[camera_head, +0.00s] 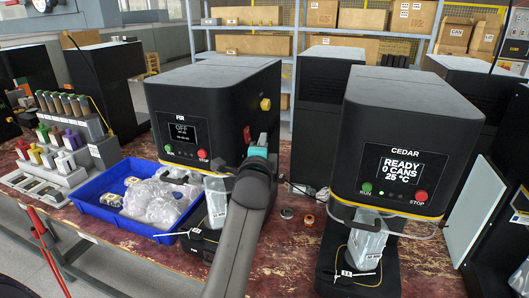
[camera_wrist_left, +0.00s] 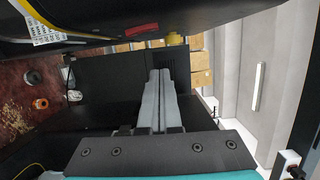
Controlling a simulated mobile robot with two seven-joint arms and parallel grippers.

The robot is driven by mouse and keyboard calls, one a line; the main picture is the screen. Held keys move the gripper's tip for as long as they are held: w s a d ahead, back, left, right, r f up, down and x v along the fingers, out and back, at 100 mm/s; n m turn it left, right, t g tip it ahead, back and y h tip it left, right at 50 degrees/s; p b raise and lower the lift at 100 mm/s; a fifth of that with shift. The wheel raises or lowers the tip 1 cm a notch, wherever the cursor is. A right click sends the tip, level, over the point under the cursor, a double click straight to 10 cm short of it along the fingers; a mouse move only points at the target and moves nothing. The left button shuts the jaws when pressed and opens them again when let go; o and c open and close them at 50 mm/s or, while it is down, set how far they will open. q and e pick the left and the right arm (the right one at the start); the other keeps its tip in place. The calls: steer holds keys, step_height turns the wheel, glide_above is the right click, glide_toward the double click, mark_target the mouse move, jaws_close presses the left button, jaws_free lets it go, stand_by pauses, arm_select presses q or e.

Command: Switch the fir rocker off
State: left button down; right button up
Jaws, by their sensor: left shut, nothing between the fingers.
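The fir machine (camera_head: 215,90) is a black box labelled FIR at the middle left. Its screen (camera_head: 182,132) reads OFF. The red fir rocker (camera_head: 247,134) is on its right side face, below a yellow knob (camera_head: 265,104). In the left wrist view the red rocker (camera_wrist_left: 142,30) shows near the top, beside the yellow knob (camera_wrist_left: 175,39). My left gripper (camera_head: 262,139) is close to that side face, near the rocker. Its fingers (camera_wrist_left: 160,75) are shut together and empty, apart from the rocker in the wrist view. My right gripper is not in view.
The cedar machine (camera_head: 410,130), reading READY, stands to the right across a gap. A blue tray (camera_head: 100,211) with clear bags lies front left of the fir machine. Small orange (camera_head: 309,219) and grey pieces lie on the bench between the machines. Shelving with boxes stands behind.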

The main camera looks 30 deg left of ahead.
arm_select(q)
steer(key=v, duration=0.6)
steer(key=shift+s, duration=0.15)
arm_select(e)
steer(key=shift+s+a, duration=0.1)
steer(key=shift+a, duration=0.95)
arm_select(q)
steer(key=shift+d, duration=0.15)
